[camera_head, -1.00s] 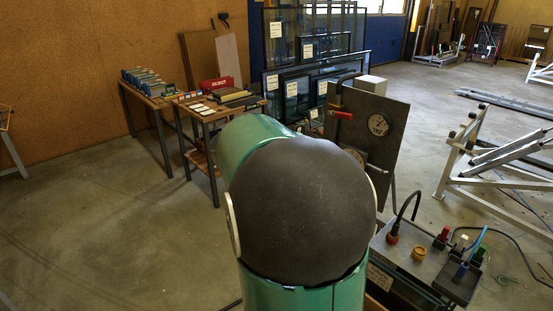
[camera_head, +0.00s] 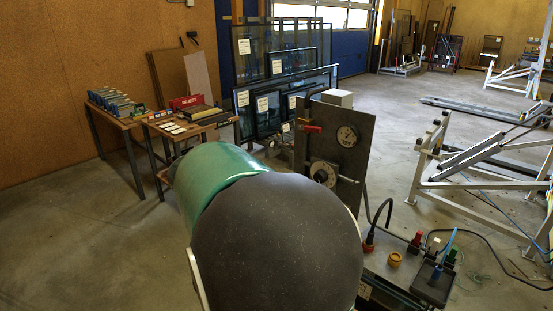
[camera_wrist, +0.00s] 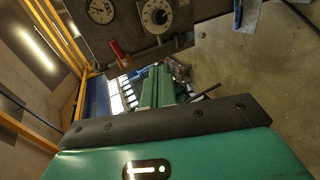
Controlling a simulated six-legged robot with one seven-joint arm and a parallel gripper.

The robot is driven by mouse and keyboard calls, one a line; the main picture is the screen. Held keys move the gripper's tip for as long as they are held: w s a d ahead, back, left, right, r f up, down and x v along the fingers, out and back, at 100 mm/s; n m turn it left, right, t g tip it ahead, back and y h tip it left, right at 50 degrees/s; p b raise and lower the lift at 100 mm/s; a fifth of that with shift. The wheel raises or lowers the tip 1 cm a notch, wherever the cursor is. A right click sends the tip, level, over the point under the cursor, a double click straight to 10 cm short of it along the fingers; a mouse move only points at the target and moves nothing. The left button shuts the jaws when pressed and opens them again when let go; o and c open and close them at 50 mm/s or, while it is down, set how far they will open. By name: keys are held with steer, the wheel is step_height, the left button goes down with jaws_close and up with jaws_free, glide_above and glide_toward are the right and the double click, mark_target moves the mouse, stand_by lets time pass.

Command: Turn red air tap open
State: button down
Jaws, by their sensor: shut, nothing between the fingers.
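The red air tap (camera_head: 313,128) is a short red lever on the upper left of an upright dark panel (camera_head: 350,150). Its handle lies about level in the head view. In the wrist view the red tap (camera_wrist: 117,48) sits beyond my fingertips, up and to the left, apart from them. My gripper (camera_wrist: 158,70) shows there as two green fingers close together, shut and empty. In the head view my green and dark arm hides my gripper.
A round gauge (camera_head: 347,136) and a dial with a lever (camera_head: 324,173) are on the same panel. A bench box (camera_head: 395,258) with a hose and coloured knobs stands at lower right. Tables, glass frames (camera_head: 285,60) and a white stand (camera_head: 470,175) stand around; left floor is clear.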

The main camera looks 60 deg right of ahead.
mark_target(310, 129)
steer(key=d+f+n+g+h, duration=0.1)
steer(key=d+f+n+h, duration=0.3)
steer(key=d+n, duration=0.55)
steer(key=d+f+n+h, duration=0.3)
steer(key=d+n, duration=0.5)
steer(key=n, duration=0.2)
steer(key=s+d+r, duration=0.1)
steer(key=d+r, duration=0.5)
steer(key=d, duration=0.3)
steer(key=shift+s+d+r, duration=0.15)
steer(key=shift+s+d, duration=0.1)
steer(key=shift+d, duration=0.15)
